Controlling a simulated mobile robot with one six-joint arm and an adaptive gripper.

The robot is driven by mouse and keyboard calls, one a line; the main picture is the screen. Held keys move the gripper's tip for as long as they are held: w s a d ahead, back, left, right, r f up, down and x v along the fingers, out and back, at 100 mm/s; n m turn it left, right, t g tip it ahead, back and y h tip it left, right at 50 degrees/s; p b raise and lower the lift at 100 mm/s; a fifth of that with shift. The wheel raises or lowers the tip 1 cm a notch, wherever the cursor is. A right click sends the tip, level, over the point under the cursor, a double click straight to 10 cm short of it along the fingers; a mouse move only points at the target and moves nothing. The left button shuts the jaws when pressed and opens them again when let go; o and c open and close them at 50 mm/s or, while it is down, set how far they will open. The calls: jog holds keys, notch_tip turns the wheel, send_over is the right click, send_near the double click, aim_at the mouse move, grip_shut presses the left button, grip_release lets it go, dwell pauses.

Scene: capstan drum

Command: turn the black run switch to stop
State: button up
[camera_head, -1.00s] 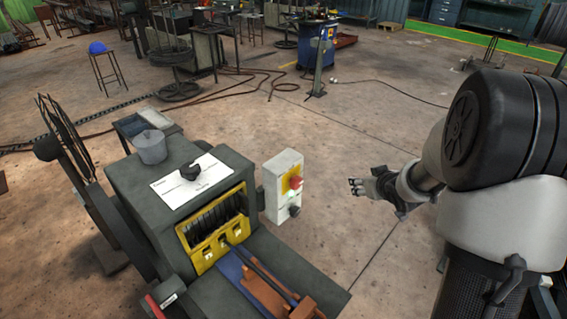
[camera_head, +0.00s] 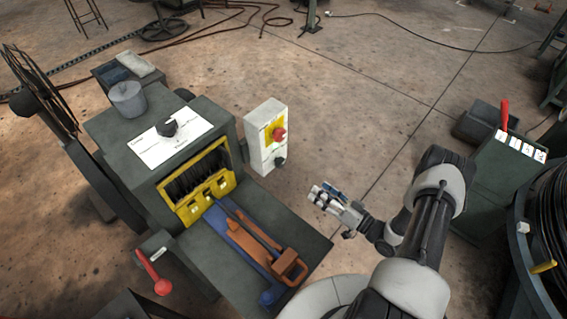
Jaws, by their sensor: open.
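A white control box (camera_head: 266,137) stands at the right side of the dark green machine. Another black knob (camera_head: 167,128) sits on a white printed plate on the machine's top. My gripper (camera_head: 316,196) is open and empty, over the floor to the right of and below the control box in the picture, apart from it.
The machine's dark bed (camera_head: 305,243) lies below the box, with orange and blue tools on it. A red-handled lever (camera_head: 153,273) is at the machine's lower left. A green cabinet (camera_head: 505,170) and a black coil (camera_head: 545,230) stand at right.

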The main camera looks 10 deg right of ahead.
aim_at(283, 164)
jog(key=b+x, duration=0.1)
jog(key=x, duration=1.6)
jog(key=shift+c, duration=0.3)
jog(key=c, duration=1)
jog(key=shift+f+n+b, duration=0.1)
jog(key=shift+n+b, duration=0.3)
jog(key=n+b, duration=0.2)
jog(key=n, duration=0.1)
jog(key=shift+n, duration=0.4)
jog(key=n+b, duration=0.2)
jog(key=n, duration=0.3)
jog(key=shift+b, duration=0.3)
